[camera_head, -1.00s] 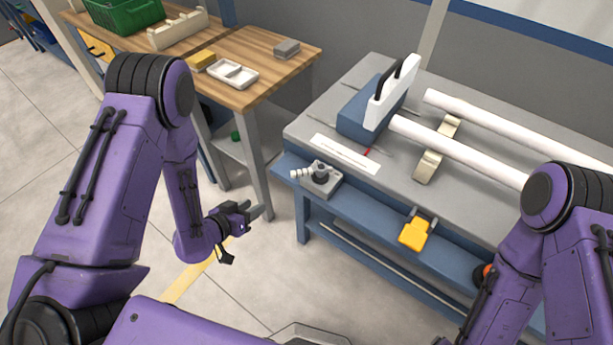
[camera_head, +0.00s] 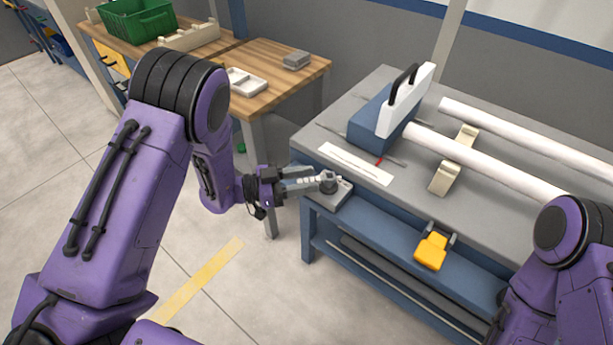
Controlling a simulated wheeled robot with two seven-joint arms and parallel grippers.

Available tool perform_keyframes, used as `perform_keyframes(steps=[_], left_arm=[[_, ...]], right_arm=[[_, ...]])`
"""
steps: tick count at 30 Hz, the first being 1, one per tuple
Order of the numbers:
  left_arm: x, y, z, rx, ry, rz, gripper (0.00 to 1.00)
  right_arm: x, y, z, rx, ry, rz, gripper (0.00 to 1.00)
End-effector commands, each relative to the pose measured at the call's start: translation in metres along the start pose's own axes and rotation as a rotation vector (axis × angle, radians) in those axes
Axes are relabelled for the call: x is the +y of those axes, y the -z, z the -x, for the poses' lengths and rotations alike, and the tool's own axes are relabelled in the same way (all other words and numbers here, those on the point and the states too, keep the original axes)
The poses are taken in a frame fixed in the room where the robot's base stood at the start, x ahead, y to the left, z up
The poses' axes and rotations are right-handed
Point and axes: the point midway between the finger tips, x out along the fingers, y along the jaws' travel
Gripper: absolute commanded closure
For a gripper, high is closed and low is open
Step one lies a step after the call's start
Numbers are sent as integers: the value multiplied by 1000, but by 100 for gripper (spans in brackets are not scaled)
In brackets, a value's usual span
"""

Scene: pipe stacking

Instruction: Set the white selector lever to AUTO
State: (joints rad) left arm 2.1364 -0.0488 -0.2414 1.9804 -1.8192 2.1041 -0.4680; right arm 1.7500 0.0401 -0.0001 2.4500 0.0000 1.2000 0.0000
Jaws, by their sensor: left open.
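The selector (camera_head: 333,198) is a grey plate with a dark round hub, mounted at the front left corner of the grey bench. Its white ribbed lever (camera_head: 307,184) points left from the hub. My left gripper (camera_head: 301,183) is open at the selector, its fingers pointing right along the lever, which shows between them. I cannot tell whether the fingers touch the lever. No AUTO marking can be read. Of my right arm only the upper part shows at the lower right; its gripper is out of view.
A blue machine with a white plate (camera_head: 406,99) stands on the grey bench (camera_head: 345,131). White pipes (camera_head: 487,160) lie on a beige support (camera_head: 454,160). A yellow pedal-like part (camera_head: 431,251) hangs at the front. A wooden table (camera_head: 262,57) with a green crate (camera_head: 136,19) stands at the back left.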

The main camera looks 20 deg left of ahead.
Motion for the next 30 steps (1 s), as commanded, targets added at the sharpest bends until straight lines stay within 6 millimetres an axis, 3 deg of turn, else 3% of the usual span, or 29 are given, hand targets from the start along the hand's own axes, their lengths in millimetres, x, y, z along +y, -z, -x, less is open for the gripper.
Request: perform_keyframes(steps=[10,11,14,15,30], left_arm=[[1,-1,-9,0,0,2,58],[1,-1,-9,0,0,2,65],[1,-1,-9,0,0,2,98],[0,-1,-9,0,0,2,100],[7,2,-15,1,99,3,100]], right_arm=[[0,0,1,0,0,0,23],[0,0,1,0,0,0,23],[0,0,1,0,0,0,23],[0,0,1,0,0,0,23],[1,4,9,0,0,0,23]])
